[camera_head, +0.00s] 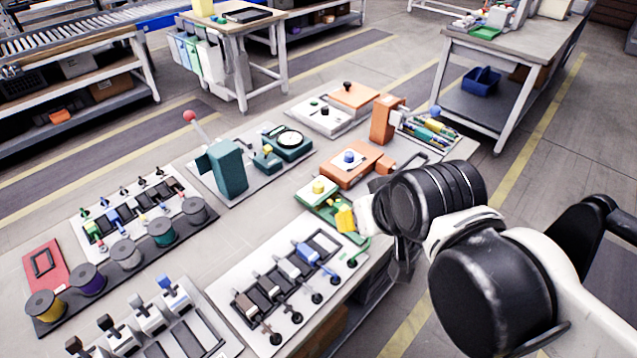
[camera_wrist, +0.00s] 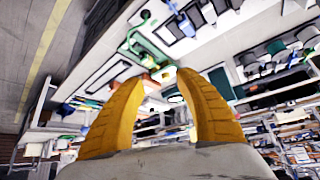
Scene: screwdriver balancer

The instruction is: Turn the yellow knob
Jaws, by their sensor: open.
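The yellow knob (camera_head: 319,186) sits on a small white plate on a green base (camera_head: 327,203), near the right edge of the workbench in the head view. My gripper (camera_head: 345,217) is just right of and in front of the knob, apart from it, with its yellow fingers over the green base's near side. In the wrist view my gripper (camera_wrist: 154,72) is open, its two curved yellow fingers spread with nothing held between them. I cannot clearly make out the yellow knob in the wrist view.
An orange box with a blue knob (camera_head: 349,157) stands behind the green base. A white panel with several levers (camera_head: 290,280) lies in front. A tall teal block (camera_head: 228,168) stands to the left. Bare bench (camera_head: 255,225) shows between panels.

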